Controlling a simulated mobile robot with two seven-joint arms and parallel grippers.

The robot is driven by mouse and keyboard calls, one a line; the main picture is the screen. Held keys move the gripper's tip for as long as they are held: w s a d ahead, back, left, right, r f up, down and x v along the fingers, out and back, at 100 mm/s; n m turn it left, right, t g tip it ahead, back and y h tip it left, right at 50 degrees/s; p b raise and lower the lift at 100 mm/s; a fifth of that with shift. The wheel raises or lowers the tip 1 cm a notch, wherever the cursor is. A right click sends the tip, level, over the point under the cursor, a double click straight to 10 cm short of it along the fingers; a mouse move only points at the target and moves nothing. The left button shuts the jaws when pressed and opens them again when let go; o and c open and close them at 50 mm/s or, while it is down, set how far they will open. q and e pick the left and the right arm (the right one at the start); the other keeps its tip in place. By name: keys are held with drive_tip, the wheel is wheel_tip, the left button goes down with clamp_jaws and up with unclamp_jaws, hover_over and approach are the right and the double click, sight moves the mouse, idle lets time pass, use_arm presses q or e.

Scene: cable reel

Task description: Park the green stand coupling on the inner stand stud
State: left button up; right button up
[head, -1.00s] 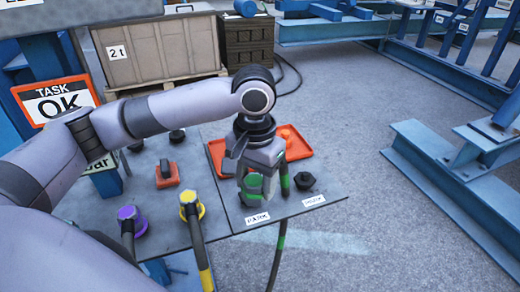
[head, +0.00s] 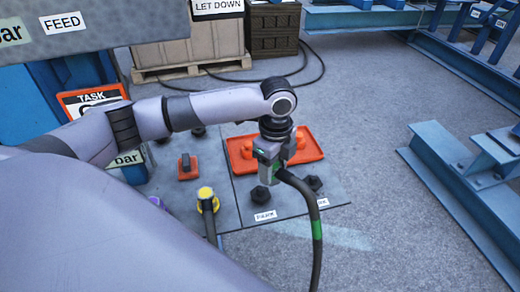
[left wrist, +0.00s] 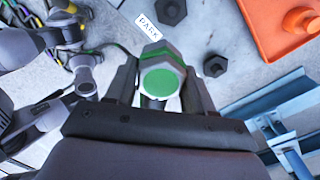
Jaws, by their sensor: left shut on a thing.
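The green stand coupling (left wrist: 162,88) is between the two fingers of my left gripper (head: 268,172), which is shut on it. Its green face shows in the left wrist view; in the head view the gripper mostly covers it. Its dark hose (head: 312,205) with a green band hangs down to the right. A black stud (head: 261,194) stands bare behind the PARK label (head: 265,216), below the gripper in the picture. A second black stud (head: 313,183) is to its right, also bare. The coupling appears held apart from both studs. My right gripper is not in view.
An orange-red tray (head: 308,150) lies behind the gripper. A yellow coupling (head: 206,197) with its hose and a red block with a dark handle (head: 187,170) are to the left. Open grey floor lies right of the plate, then blue steel beams (head: 450,185).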

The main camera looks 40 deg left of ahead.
use_arm(q)
drive_tip(key=m, duration=0.1)
drive_tip(key=m+p, duration=0.1)
drive_tip(key=a+m, duration=0.1)
drive_tip(key=shift+w+r, duration=0.2)
drive_tip(key=shift+w, duration=0.05)
drive_tip(key=a+m+p, duration=0.2)
drive_tip(key=m+p, duration=0.1)
drive_tip(key=m, duration=0.2)
use_arm(e)
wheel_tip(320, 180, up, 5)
drive_tip(key=p, duration=0.2)
use_arm(q)
drive_tip(key=m+b, duration=0.5)
drive_tip(key=b, duration=0.4)
hover_over(260, 190)
wheel_tip(260, 190, down, 9)
drive_tip(key=shift+r, duration=0.2)
drive_tip(key=shift+f+p, duration=0.2)
drive_tip(key=shift+p, duration=0.1)
drive_tip(key=shift+f, duration=0.5)
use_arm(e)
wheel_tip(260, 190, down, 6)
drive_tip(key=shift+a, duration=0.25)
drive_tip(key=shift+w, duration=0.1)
